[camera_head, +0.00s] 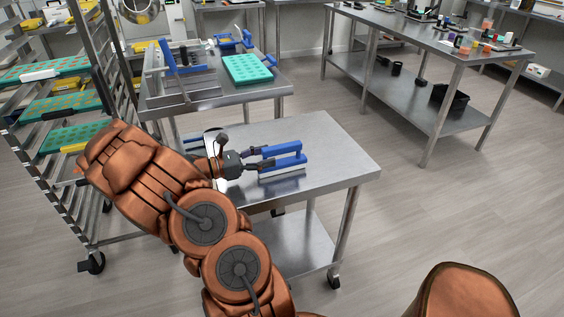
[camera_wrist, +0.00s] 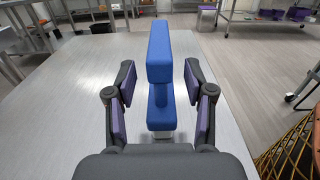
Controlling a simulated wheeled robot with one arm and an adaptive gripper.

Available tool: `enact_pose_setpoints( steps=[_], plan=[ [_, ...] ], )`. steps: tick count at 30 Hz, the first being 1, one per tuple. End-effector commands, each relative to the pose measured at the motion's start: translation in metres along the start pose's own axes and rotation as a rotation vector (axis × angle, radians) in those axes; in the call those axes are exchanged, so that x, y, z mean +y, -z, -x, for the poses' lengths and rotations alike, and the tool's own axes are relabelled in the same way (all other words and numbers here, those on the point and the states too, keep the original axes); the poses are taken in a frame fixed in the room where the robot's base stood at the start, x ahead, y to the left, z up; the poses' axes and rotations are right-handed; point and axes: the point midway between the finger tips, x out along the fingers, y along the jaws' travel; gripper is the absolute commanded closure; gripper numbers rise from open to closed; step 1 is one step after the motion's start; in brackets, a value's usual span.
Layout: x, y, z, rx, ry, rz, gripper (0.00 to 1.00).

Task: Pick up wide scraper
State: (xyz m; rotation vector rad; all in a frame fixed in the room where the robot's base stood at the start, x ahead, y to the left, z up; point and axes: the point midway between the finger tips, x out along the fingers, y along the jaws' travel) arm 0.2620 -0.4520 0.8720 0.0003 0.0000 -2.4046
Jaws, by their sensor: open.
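The wide scraper (camera_head: 282,160) has a blue handle and a pale lower edge, and it rests on the steel cart top. In the wrist view its blue handle (camera_wrist: 161,85) stands upright in the middle, running away from the camera. My gripper (camera_head: 245,160) is at the scraper's left end in the head view. In the wrist view my gripper (camera_wrist: 160,95) is open, with one finger on each side of the blue handle and a visible gap on both sides. The scraper's lower part is partly hidden by the gripper body.
The steel cart (camera_head: 335,165) has clear room right of the scraper. Behind it, a steel table (camera_head: 270,84) holds a green mould tray (camera_head: 247,69) and blue-handled tools. A tray rack (camera_head: 97,45) stands at left, close to my arm. Another worktable (camera_head: 440,45) is at back right.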

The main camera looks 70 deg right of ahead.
Motion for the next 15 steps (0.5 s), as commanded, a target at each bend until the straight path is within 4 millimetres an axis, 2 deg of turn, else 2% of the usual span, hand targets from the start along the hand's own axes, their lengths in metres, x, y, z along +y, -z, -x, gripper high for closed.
enact_pose_setpoints(
  steps=[10, 15],
  plan=[
    [-0.001, -0.003, -0.042, -0.002, 0.006, 0.001, 0.47],
    [-0.001, -0.001, -0.055, 0.001, 0.003, 0.001, 0.47]
  ],
)
